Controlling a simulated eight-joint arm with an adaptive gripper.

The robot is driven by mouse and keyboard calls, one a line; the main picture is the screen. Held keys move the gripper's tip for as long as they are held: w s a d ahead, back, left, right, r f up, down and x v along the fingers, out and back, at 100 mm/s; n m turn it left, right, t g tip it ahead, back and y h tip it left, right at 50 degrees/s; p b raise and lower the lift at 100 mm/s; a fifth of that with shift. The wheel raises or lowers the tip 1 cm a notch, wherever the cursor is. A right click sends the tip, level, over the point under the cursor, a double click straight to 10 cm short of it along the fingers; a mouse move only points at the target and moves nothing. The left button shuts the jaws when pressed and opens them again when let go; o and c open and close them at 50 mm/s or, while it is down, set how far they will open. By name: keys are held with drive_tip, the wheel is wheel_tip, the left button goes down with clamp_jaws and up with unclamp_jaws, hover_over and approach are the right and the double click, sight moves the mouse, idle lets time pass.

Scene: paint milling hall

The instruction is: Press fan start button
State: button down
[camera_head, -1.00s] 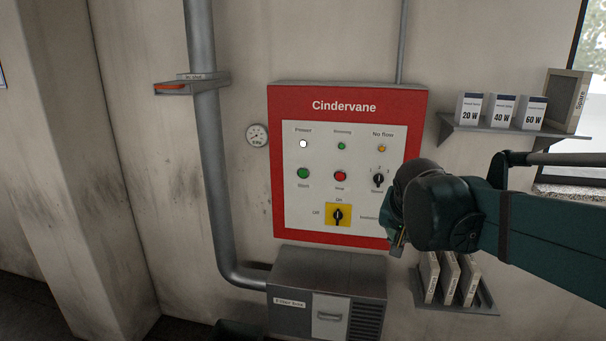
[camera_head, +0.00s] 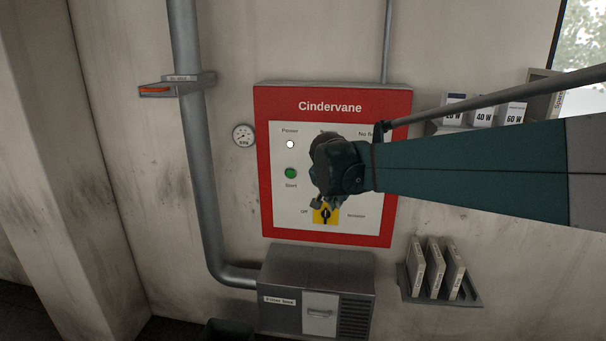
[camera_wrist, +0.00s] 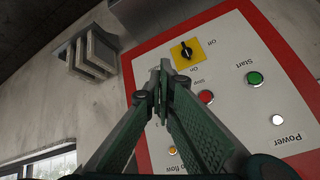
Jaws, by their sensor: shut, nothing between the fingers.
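The red-framed Cindervane panel (camera_head: 402,200) is on the wall. Its green Start button (camera_head: 291,173) sits at the left under the lit white Power lamp (camera_head: 290,144). In the wrist view the Start button (camera_wrist: 254,79) is at the right. The red Stop button (camera_wrist: 206,97) lies between it and my fingers. My gripper (camera_wrist: 162,72) is shut and empty, in front of the panel and apart from the Start button.
A yellow-backed On/Off switch (camera_head: 325,214) sits low on the panel, close to my gripper. A metal box (camera_head: 318,265) is below. A pipe (camera_head: 193,130) and a gauge (camera_head: 243,136) are to the left. A rack of filters (camera_head: 440,295) is at the lower right.

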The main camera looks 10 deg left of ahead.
sight(291, 173)
drive_tip(key=w+a+f+m+p, duration=0.1)
drive_tip(key=w+a+f, duration=0.1)
drive_tip(key=w+a, duration=0.4)
drive_tip(key=w+a+f+m+p, duration=0.1)
drive_tip(key=w+a, duration=0.5)
drive_tip(key=a, duration=0.9)
drive_tip(key=shift+w+a+f+m+t+p, duration=0.3)
drive_tip(key=shift+w+f+t+p, duration=0.15)
drive_tip(key=shift+f, duration=0.1)
drive_tip(key=shift+w+p, duration=0.4)
drive_tip(key=shift+w, duration=3.95)
drive_tip(key=shift+w, duration=0.9)
drive_tip(key=shift+s, duration=0.1)
drive_tip(key=shift+s+d, duration=0.1)
drive_tip(key=shift+s, duration=0.7)
drive_tip(key=shift+s+b, duration=0.1)
drive_tip(key=shift+b, duration=0.2)
